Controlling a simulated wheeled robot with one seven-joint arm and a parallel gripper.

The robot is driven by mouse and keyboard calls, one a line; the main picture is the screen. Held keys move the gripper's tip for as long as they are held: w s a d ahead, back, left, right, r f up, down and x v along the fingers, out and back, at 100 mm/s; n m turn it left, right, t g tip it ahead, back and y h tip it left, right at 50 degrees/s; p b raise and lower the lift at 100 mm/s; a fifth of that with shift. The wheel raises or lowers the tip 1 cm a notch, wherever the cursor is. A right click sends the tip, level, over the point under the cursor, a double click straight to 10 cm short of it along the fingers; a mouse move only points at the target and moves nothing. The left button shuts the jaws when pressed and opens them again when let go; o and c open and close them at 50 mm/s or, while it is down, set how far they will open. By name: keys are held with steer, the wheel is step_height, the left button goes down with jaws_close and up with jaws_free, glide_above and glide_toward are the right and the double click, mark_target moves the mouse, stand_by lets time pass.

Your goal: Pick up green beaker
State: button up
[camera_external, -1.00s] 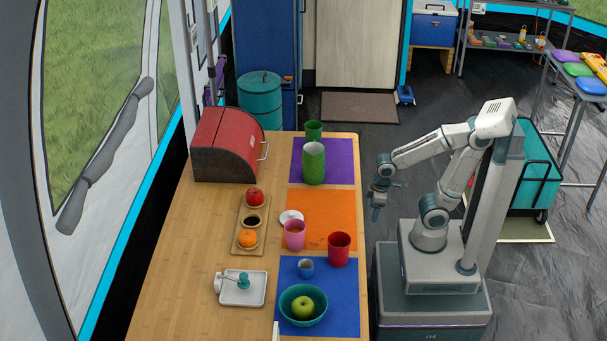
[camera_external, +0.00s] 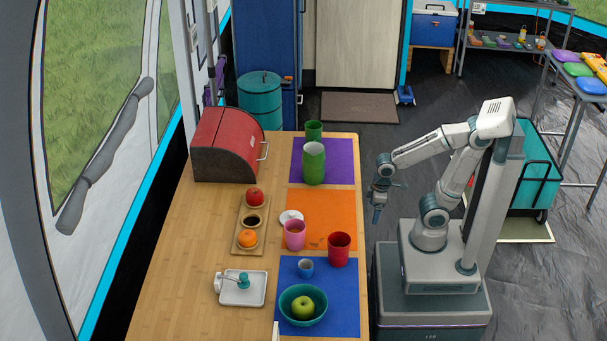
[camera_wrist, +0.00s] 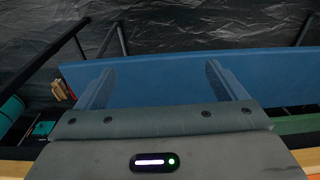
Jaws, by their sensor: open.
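A plain green beaker (camera_external: 313,131) stands upright at the far end of the wooden table, by the purple mat (camera_external: 339,163). A larger, patterned green vessel (camera_external: 313,165) stands just in front of it on the mat and hides its lower part. My gripper (camera_external: 377,215) hangs beside the table's right edge, near the orange mat, pointing down and well apart from both. In the wrist view my gripper (camera_wrist: 160,78) has its two fingers spread with nothing between them. No green beaker shows in that view.
A pink cup (camera_external: 294,236), a red cup (camera_external: 339,250), a small blue cup (camera_external: 306,267) and a teal bowl (camera_external: 303,318) with an apple stand nearer on the table. A red bread box (camera_external: 224,145) is at the back left. A blue surface (camera_wrist: 180,80) fills much of the wrist view.

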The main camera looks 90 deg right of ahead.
steer(key=shift+r, duration=0.1)
steer(key=w+d+r+m+g+p, duration=0.2)
steer(key=w+d+r+m+p, duration=0.2)
steer(key=d+r+p, duration=0.65)
steer(key=w+d+r+m+g+p, duration=0.1)
steer(key=w+d+r+m+p, duration=0.4)
steer(key=d+r+p, duration=0.6)
steer(key=w+d+r+m+t+p, duration=0.1)
steer(key=w+d+r+m+p, duration=0.3)
steer(key=w, duration=0.4)
steer(key=w+d+r+m+t+p, duration=0.1)
steer(key=w+d+r+m+p, duration=0.3)
steer(key=w, duration=0.3)
steer(key=b, duration=0.2)
glide_toward(314, 127)
step_height(314, 127, down, 3)
steer(key=a, duration=0.3)
steer(key=shift+m, duration=0.3)
step_height(314, 127, down, 5)
steer(key=shift+w+a+f, duration=0.1)
steer(key=shift+w+f, duration=0.05)
steer(key=c, duration=1)
